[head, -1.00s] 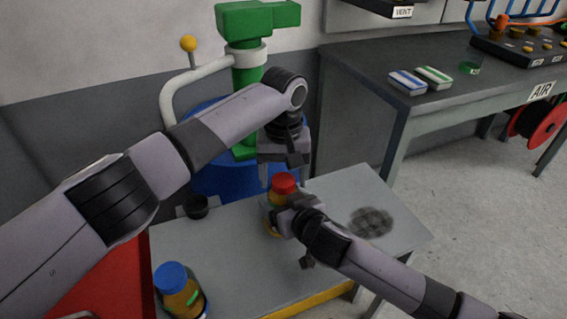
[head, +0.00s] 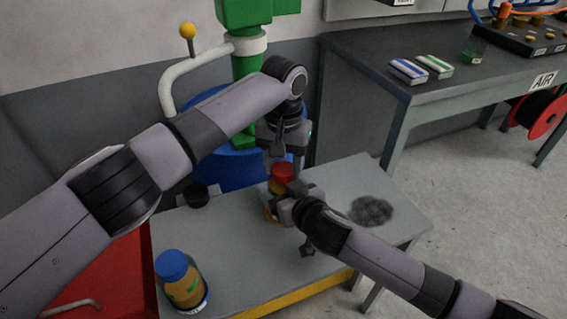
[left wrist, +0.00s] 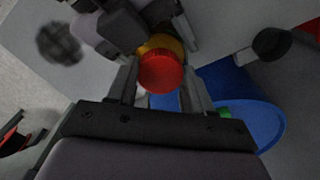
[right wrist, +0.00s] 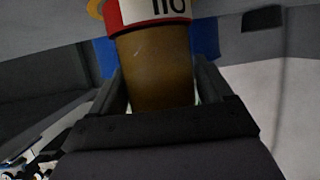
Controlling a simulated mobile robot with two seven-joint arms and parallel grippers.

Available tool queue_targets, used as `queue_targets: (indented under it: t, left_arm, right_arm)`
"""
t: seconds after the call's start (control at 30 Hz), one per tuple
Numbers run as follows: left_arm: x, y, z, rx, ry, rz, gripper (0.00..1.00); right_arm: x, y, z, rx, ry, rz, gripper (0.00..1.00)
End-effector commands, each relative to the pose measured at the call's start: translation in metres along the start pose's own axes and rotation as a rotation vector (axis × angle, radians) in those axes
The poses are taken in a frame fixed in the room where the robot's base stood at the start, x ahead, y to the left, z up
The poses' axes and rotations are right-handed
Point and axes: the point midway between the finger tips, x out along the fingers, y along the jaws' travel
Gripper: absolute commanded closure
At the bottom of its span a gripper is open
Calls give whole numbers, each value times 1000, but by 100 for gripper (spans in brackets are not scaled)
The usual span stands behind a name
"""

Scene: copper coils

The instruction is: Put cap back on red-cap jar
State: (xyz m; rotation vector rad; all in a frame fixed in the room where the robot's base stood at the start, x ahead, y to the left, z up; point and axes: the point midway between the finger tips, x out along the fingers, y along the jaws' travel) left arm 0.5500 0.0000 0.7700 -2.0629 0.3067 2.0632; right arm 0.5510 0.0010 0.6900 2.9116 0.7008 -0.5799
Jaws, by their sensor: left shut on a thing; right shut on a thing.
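The red cap (head: 282,171) sits on or right at the top of the amber jar (head: 276,188) above the grey table; whether it is seated I cannot tell. My left gripper (head: 284,163) comes down from above and is shut on the red cap, which also shows between its fingers in the left wrist view (left wrist: 161,73). My right gripper (head: 283,207) is shut on the jar from the side. In the right wrist view the amber jar body (right wrist: 155,70) fills the space between its fingers, with a red and white numbered band at its end. The fingers hide part of the jar.
A blue-capped jar (head: 180,280) stands on the table's near left. A black cup-like holder (head: 196,195) is at the back left, and a round dark mesh patch (head: 371,211) at the right. The blue drum (head: 225,165) stands close behind.

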Motion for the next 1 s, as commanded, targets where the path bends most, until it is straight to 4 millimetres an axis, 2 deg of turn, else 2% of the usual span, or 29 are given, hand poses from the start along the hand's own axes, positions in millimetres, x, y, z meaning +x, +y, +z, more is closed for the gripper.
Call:
queue_targets:
  t: [0.23, 0.27, 0.3, 0.33, 0.63, 1.0]
  left_arm:
    - [0, 1, 0, 4, 0, 1, 86]
    - [0, 1, 0, 4, 0, 1, 43]
    - [0, 1, 0, 3, 0, 1, 30]
    - [0, 1, 0, 3, 0, 1, 24]
    - [-2, 0, 0, 2, 1, 1, 24]
    - [-44, 1, 0, 2, 2, 1, 24]
  right_arm:
    - [0, 0, 0, 0, 1, -1, 100]
    - [0, 0, 0, 0, 1, -1, 100]
    - [0, 0, 0, 0, 1, -1, 100]
    - [0, 0, 0, 0, 1, -1, 100]
    - [0, 0, 0, 0, 1, -1, 100]
    - [0, 0, 0, 0, 1, -1, 100]
